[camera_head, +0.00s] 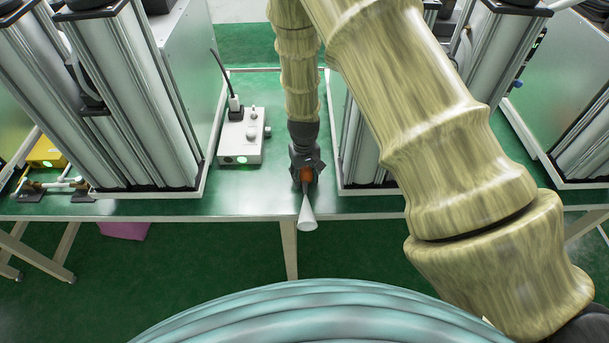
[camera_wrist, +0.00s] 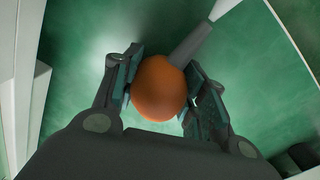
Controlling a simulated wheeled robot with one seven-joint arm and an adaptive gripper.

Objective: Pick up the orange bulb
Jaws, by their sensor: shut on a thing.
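The orange bulb (camera_wrist: 159,89) is round and sits between the two fingers of my gripper (camera_wrist: 165,95) in the wrist view. Both finger pads touch its sides, so my gripper is shut on it. A grey stem and pale cone (camera_head: 308,214) stick out from the bulb, toward the front edge of the table in the head view. There, the bulb (camera_head: 306,175) is mostly hidden by my gripper (camera_head: 305,172). I cannot tell whether the bulb is touching the green tabletop.
The green table (camera_head: 265,200) is narrow in front. A white box (camera_head: 241,140) with a black plug and cable stands left of my gripper. Tall metal column units (camera_head: 140,110) stand left and right. A yellow box (camera_head: 46,153) is at far left.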

